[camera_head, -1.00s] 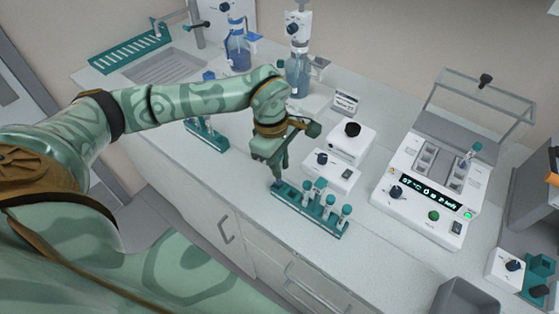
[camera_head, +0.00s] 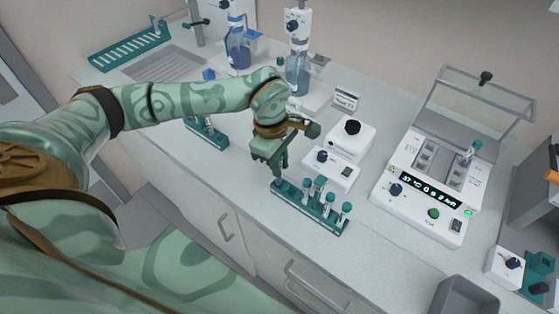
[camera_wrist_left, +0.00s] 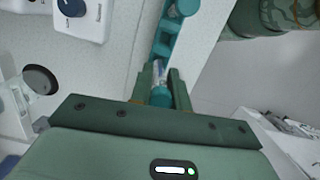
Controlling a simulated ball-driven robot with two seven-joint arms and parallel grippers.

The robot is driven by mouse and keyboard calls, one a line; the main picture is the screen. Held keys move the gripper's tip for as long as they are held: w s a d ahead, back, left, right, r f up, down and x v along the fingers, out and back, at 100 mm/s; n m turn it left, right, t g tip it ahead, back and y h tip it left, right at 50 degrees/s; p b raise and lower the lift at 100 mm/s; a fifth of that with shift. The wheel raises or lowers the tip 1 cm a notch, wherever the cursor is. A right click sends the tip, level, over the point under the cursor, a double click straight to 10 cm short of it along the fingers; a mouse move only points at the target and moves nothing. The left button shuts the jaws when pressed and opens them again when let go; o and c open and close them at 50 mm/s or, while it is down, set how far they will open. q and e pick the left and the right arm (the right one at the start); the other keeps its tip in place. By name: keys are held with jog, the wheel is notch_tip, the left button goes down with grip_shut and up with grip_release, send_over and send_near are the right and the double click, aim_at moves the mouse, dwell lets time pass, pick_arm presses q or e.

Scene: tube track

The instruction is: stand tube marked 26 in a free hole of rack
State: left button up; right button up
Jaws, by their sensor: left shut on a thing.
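The teal rack (camera_head: 310,212) stands near the front edge of the bench, with several teal-capped tubes (camera_head: 328,200) upright in its middle and right part. My left gripper (camera_head: 277,172) is over the rack's left end, pointing down. In the left wrist view it is shut on a clear tube with a teal cap (camera_wrist_left: 160,97), and part of the rack (camera_wrist_left: 165,35) shows just beyond. The tube's lower end is hidden, so I cannot tell how far it sits in a hole. No number is readable on it. My right gripper is out of view.
White boxes with dark knobs (camera_head: 330,166) stand just behind the rack. A heater block with a lit display (camera_head: 420,200) stands to the right, holding a tube (camera_head: 471,150). Another teal rack (camera_head: 207,132) is at the left.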

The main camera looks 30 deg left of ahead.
pick_arm(q)
jog(key=shift+f, duration=0.35)
jog(key=shift+f+b, duration=0.3)
jog(key=shift+f, duration=0.35)
dwell(0.3)
jog(key=o, duration=0.9)
jog(key=shift+r, duration=0.1)
notch_tip(320, 180, up, 16)
jog(key=a+p, duration=0.1)
jog(key=a, duration=0.1)
jog(key=shift+a, duration=0.25)
